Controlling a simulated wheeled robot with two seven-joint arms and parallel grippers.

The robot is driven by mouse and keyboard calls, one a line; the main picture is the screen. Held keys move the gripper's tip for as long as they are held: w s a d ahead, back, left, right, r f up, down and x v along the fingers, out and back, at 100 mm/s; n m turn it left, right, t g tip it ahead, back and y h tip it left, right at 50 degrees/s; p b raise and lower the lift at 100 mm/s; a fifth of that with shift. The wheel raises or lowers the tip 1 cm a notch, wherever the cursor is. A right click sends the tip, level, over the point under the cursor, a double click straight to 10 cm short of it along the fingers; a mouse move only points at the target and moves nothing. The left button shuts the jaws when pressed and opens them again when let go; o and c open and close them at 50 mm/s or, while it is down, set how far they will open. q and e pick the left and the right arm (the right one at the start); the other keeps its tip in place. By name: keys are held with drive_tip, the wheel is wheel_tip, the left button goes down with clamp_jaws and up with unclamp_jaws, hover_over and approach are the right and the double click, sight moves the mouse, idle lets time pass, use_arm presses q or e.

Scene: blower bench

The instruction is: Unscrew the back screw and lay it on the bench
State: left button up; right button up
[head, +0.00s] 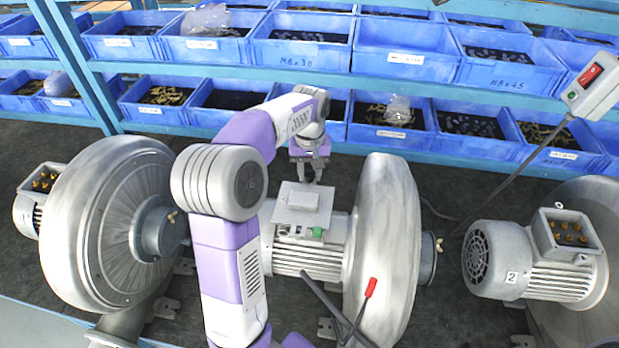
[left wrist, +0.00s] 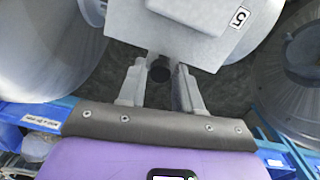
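The middle blower's motor carries a grey terminal box with a flat lid (head: 303,208). The lid also shows in the left wrist view (left wrist: 165,35), with a label marked 5. The back screw (left wrist: 160,70) is a dark round knob at the lid's rear edge. My left gripper (head: 310,174) is behind the box, pointing down. In the left wrist view its fingers (left wrist: 160,82) are apart, one on each side of the screw, with a visible gap to each. In the head view the screw is hard to make out between the fingers. My right gripper is not in view.
Blowers stand to the left (head: 105,225) and right (head: 535,265). Blue bins (head: 405,62) of small parts line the rack behind.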

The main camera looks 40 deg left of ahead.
sight(310, 175)
use_arm(q)
drive_tip(key=m, duration=0.8)
clamp_jaws()
drive_tip(key=n, duration=0.3)
drive_tip(key=shift+r, duration=0.7)
drive_tip(key=shift+r, duration=1.9)
